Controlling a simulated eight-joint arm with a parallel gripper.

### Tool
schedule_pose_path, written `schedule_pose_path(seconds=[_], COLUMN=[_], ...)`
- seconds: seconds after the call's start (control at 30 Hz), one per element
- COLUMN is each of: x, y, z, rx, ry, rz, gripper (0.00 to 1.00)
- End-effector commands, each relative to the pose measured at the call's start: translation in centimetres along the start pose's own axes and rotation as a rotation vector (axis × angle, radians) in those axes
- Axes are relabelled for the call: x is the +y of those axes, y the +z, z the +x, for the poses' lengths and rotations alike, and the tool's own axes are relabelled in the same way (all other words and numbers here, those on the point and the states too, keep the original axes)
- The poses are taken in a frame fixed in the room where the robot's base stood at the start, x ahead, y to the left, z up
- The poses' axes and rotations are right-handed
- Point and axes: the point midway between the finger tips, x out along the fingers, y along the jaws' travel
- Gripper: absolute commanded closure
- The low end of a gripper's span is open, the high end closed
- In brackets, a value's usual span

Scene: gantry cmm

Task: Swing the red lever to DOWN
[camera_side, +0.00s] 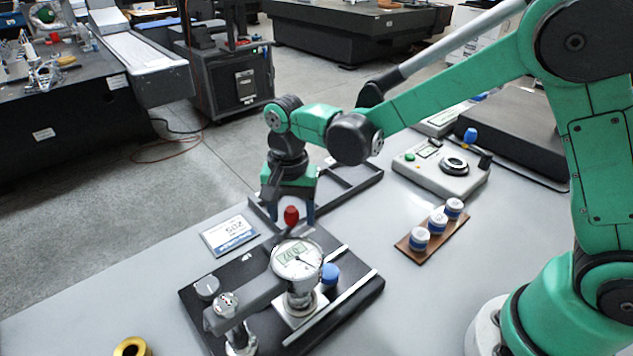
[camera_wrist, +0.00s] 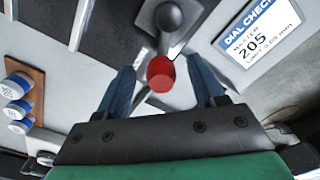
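The red lever's knob (camera_side: 291,215) stands behind the dial gauge (camera_side: 297,258) in the side view. It also shows in the wrist view as a round red end (camera_wrist: 160,74), with a dark round part (camera_wrist: 169,17) just beyond it. My gripper (camera_side: 291,207) points down at the knob, with its blue fingers spread. In the wrist view one finger is on each side of the knob, with a gap on both sides, so my gripper (camera_wrist: 162,66) is open and apart from it. The lever's shaft and pivot are mostly hidden, and no DOWN mark is readable.
The gauge stands on a dark plate (camera_side: 365,290) with a blue knob (camera_side: 330,273). A label card (camera_side: 229,235) lies to the left. A wooden rack (camera_side: 411,250) of blue-and-white containers and a grey control box (camera_side: 440,180) stand to the right. A brass ring (camera_side: 132,346) is in front.

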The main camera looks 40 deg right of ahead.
Motion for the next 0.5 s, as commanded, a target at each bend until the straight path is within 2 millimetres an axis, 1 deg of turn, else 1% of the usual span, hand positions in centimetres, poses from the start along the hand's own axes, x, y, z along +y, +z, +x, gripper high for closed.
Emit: schedule_pose_path(seconds=[0.17,0.27,0.4,0.5], x=[0.0,0.0,0.0,0.0], y=[0.0,0.0,0.0,0.0], z=[-0.3,-1.4,-3.5,-4.6], rx=[0.0,0.0,0.0,0.0], ry=[-0.001,-0.001,-0.001,0.0], rz=[-0.001,-0.001,0.0,0.0], gripper=[0.38,0.38,0.38,0.38])
